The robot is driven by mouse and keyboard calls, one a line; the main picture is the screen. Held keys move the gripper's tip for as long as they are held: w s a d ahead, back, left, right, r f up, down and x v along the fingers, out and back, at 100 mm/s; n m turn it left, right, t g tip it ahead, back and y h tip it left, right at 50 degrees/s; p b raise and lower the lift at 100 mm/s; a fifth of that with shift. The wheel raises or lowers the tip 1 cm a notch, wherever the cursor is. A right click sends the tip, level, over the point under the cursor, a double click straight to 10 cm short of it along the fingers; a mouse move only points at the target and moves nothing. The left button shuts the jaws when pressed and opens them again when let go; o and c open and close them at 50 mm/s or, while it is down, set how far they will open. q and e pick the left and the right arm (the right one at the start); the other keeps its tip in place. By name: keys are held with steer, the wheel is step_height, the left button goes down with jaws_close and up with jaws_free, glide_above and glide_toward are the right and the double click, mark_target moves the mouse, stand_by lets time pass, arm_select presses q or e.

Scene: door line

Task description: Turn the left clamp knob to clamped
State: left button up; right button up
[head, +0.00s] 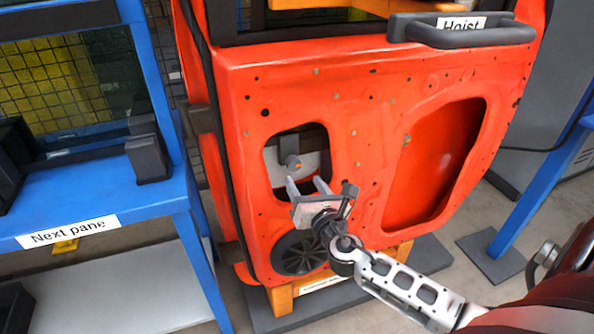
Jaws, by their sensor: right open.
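An orange door panel (350,105) stands upright in front of me. Through its smaller left opening I see a light grey plate (311,163) with a small grey knob (293,162) on it. Which setting the knob is at cannot be told from here. My right gripper (306,183) is open, its two fingers pointing up at the lower part of this opening. The fingertips are just below the knob in the picture, and nothing shows between them. Whether they are inside the opening is hard to tell. My left gripper is out of view.
A dark handle bar labelled "Hoist" (462,37) juts out at the door's top. A blue rack labelled "Next pane" (73,231) stands at the left, holding a dark-framed pane. A blue post (525,215) stands at the right. The door rests on an orange support (281,299).

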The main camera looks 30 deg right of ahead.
mark_target(295, 167)
steer(key=x, duration=0.5)
steer(key=shift+w, duration=0.35)
steer(key=c, duration=1)
